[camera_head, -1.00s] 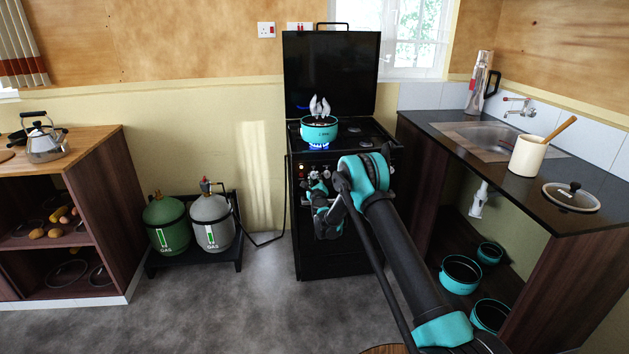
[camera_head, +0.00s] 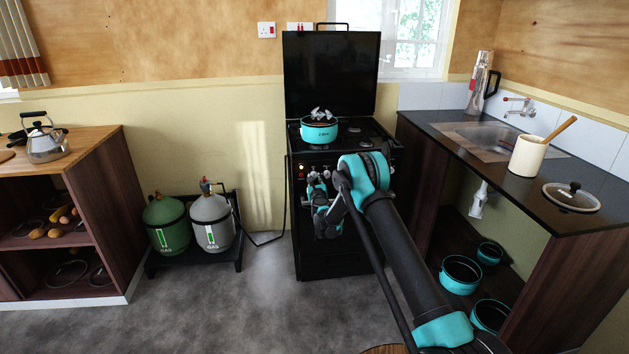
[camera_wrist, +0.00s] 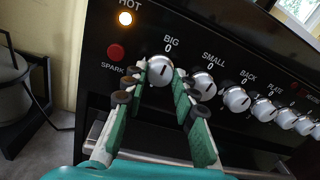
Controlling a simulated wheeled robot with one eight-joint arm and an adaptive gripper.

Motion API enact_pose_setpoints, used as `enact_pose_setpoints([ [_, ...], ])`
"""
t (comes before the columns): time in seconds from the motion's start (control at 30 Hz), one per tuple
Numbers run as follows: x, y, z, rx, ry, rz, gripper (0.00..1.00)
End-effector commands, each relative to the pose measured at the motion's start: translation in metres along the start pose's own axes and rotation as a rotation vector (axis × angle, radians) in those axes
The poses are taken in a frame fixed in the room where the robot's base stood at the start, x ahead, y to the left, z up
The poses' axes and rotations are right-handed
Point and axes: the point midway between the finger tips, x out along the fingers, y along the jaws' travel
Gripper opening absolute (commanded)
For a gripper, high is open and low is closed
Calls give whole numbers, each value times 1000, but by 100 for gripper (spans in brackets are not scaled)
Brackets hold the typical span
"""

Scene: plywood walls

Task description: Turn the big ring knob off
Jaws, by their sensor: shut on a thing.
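The big ring knob (camera_wrist: 160,72) is a round silver knob under the label "BIG 0" on the black stove front. In the wrist view it sits between the fingertips of my gripper (camera_wrist: 159,76), which is shut on it, one green finger on each side. In the head view my gripper (camera_head: 314,182) is at the stove's (camera_head: 320,258) front panel and the knob is hidden. The turquoise pot (camera_head: 319,132) stands on the hob with small grey wisps above it. No flame shows under it.
A red spark button (camera_wrist: 116,51) and a lit "HOT" lamp (camera_wrist: 125,18) are left of the knob. Several other knobs run to the right, starting with the small ring knob (camera_wrist: 203,82). A counter (camera_head: 455,126) stands right; gas bottles (camera_head: 211,222) stand left.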

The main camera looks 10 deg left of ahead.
Motion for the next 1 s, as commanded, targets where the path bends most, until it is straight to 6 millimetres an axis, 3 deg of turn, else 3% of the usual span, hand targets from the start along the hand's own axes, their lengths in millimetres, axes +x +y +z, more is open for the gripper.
enact_pose_setpoints([
  [0.23, 0, 0, -1, 1, 0, 0, 0],
  [0.27, 0, 0, -1, 0, 0, 0, 30],
  [0.4, 0, 0, 0, 0, 0, 0, 47],
  [0.77, -3, 0, 0, -1, 0, 0, 48],
  [1.0, -38, 0, 0, -1, 0, 0, 48],
])
